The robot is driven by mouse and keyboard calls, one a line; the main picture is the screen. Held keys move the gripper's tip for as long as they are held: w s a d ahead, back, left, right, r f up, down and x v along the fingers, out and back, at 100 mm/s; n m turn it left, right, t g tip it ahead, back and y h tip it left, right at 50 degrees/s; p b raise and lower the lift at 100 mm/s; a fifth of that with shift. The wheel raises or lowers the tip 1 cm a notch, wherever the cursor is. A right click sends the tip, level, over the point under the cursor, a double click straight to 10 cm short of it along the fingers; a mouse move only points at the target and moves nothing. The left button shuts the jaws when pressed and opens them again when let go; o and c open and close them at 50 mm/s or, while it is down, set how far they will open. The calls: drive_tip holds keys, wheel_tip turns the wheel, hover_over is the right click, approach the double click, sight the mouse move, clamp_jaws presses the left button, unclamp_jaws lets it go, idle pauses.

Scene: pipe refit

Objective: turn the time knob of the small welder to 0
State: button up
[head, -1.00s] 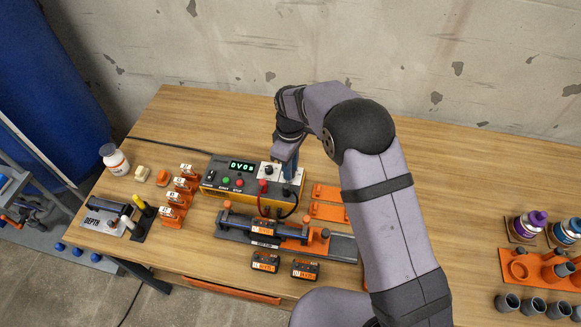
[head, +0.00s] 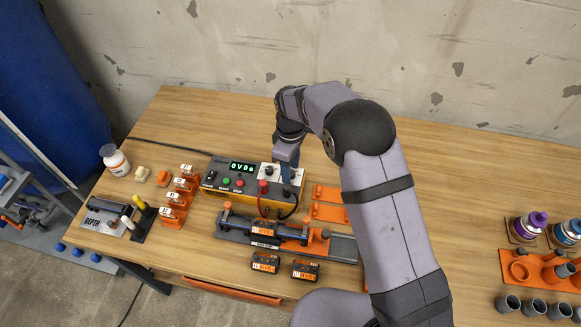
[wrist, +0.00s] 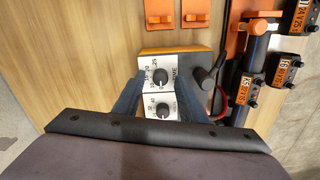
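The small welder (head: 222,185) stands on the bench with a lit green display (head: 242,167) that seems to read 0V0s. In the wrist view the time knob (wrist: 160,77) is a dark knob on a white dial plate, its label partly readable. A second dark knob (wrist: 162,111) sits on a white plate nearer my gripper's body. My gripper (wrist: 160,90) is over the welder's knob end, its two blue-grey fingers apart on either side of the white plates. No finger clearly touches a knob. In the head view my gripper (head: 287,178) hides most of the knobs.
A red plug (head: 263,186) and dark cables are beside the knobs. A pipe clamp fixture (head: 340,247) lies in front of the welder, with dark labelled blocks (head: 305,270) before it. Orange holders (head: 328,212) stand to the right. The bench behind the welder is clear.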

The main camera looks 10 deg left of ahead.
sight(294, 173)
drive_tip(key=shift+r+b, duration=1.05)
drive_tip(key=shift+r, duration=2.65)
drive_tip(key=shift+s+d+r, duration=0.1)
drive_tip(key=shift+d, duration=0.45)
drive_tip(key=s+d+r+m, duration=0.1)
drive_tip(key=s+d+m, duration=0.15)
drive_tip(key=d, duration=0.25)
drive_tip(key=s+d+r+m, duration=0.1)
drive_tip(key=d+m, duration=0.2)
drive_tip(key=d, duration=0.3)
drive_tip(key=s+d+f+m, duration=0.2)
drive_tip(key=s+d+m, duration=0.8)
drive_tip(key=s+d, duration=0.4)
drive_tip(key=s, duration=0.4)
drive_tip(key=shift+f, duration=0.3)
